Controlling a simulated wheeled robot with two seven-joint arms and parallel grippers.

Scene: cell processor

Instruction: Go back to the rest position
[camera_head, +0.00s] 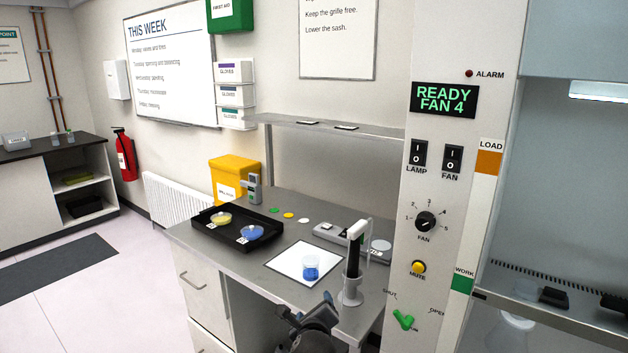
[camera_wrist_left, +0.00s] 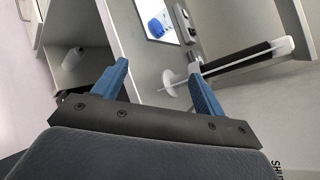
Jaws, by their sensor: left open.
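My left gripper (camera_head: 307,306) is at the bottom of the head view, in front of the steel bench's front edge. In the left wrist view its two blue fingers (camera_wrist_left: 158,66) stand wide apart with nothing between them. A blue-filled container (camera_head: 311,267) stands on a white mat (camera_head: 286,257) on the bench, beyond the gripper. The container also shows at the top of the left wrist view (camera_wrist_left: 156,27). My right gripper is not in view.
The steel bench (camera_head: 340,221) holds a black tray (camera_head: 222,240) with yellow and blue dishes, and a dark pipette-like tool (camera_head: 354,256) on a stand near the right. The cabinet control panel (camera_head: 444,196) rises at right. Pale floor (camera_head: 125,284) is open at left.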

